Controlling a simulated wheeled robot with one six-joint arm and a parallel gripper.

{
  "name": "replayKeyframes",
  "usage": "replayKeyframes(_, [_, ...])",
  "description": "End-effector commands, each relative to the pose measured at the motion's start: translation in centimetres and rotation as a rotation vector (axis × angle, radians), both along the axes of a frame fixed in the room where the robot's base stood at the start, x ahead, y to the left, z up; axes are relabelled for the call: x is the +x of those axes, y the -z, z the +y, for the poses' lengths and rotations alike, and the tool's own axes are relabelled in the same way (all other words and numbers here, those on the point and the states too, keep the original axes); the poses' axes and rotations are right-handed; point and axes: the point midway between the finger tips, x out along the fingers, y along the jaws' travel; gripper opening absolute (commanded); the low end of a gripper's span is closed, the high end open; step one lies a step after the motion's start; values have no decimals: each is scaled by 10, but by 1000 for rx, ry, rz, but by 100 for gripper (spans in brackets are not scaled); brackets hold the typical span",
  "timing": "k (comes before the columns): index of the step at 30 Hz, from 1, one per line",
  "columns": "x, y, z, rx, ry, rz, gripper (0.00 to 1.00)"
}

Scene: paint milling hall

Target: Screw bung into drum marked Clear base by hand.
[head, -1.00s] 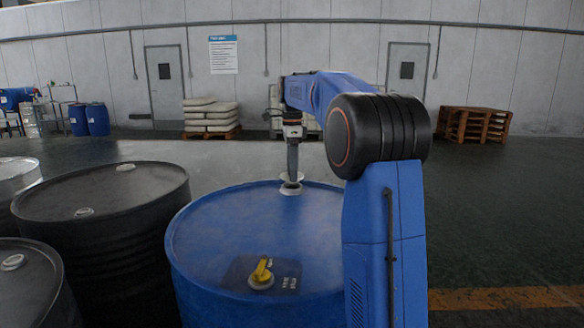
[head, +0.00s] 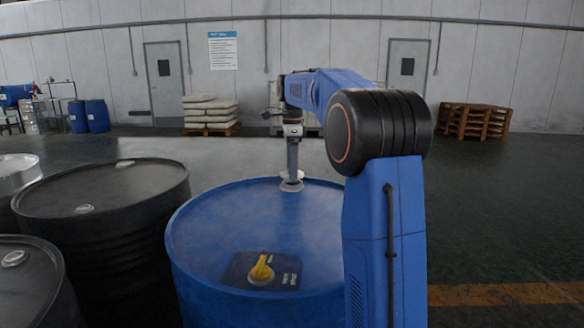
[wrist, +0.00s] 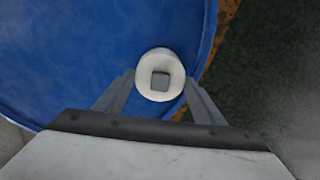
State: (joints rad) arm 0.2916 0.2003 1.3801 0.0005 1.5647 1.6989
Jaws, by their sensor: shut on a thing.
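The blue drum (head: 235,222) stands upright in front of me, with a dark label patch (head: 285,279) on its lid whose lettering is too small to read. My gripper (head: 291,172) points straight down at the far side of the lid. It is shut on a white round bung (head: 291,186) at the drum's opening. The wrist view shows the bung (wrist: 146,85) with a square grey recess, between the two fingers, near the lid's rim. The opening under it is hidden, so I cannot tell how deep it sits.
A yellow tap or handle on a white fitting (head: 262,270) stands on the near part of the lid. Dark drums (head: 110,195) crowd the left. Open floor (head: 510,220) lies to the right. Pallets (head: 473,121) and stacked sacks (head: 210,112) stand by the wall.

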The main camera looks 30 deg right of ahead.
Motion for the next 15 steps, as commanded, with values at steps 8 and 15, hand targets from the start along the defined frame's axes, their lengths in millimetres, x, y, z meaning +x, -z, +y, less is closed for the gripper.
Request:
replayKeyframes(8, [0,2,0,0,0,0,41])
replayKeyframes(15, [0,7,0,0,0,1,41])
